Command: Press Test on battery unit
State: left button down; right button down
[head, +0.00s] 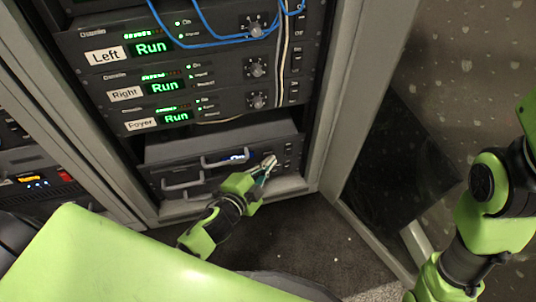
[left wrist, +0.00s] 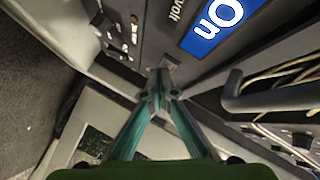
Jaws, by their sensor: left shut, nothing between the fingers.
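The battery unit (head: 212,174) is the dark bottom unit in the rack, with a blue "On" display (head: 237,156). The display also shows large in the left wrist view (left wrist: 217,20), with the word "volt" beside it. My left gripper (head: 270,163) is shut and empty, its fingertips at the right part of the unit's front panel. In the left wrist view the closed fingertips (left wrist: 160,76) are at a small square, button-like part (left wrist: 171,65), partly covered by them. I cannot tell whether they touch it, and no Test label is readable. My right gripper is out of view.
Units labelled Left (head: 103,56), Right (head: 126,94) and Foyer (head: 142,124) sit above, each showing "Run". Blue cables (head: 215,42) hang across the top one. Metal handles (head: 183,185) stick out from the battery unit's front. A rack post (head: 338,110) stands close on the right.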

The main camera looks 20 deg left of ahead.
pick_arm(q)
jog(key=shift+w+a, duration=0.15)
jog(key=shift+w, duration=0.05)
dwell(0.6)
jog(key=shift+s+d, duration=0.4)
jog(key=shift+s, duration=0.25)
jog(key=shift+s+d, duration=0.75)
jog(key=shift+s, duration=0.3)
jog(key=shift+s+d, duration=0.7)
jog(key=shift+s, duration=0.3)
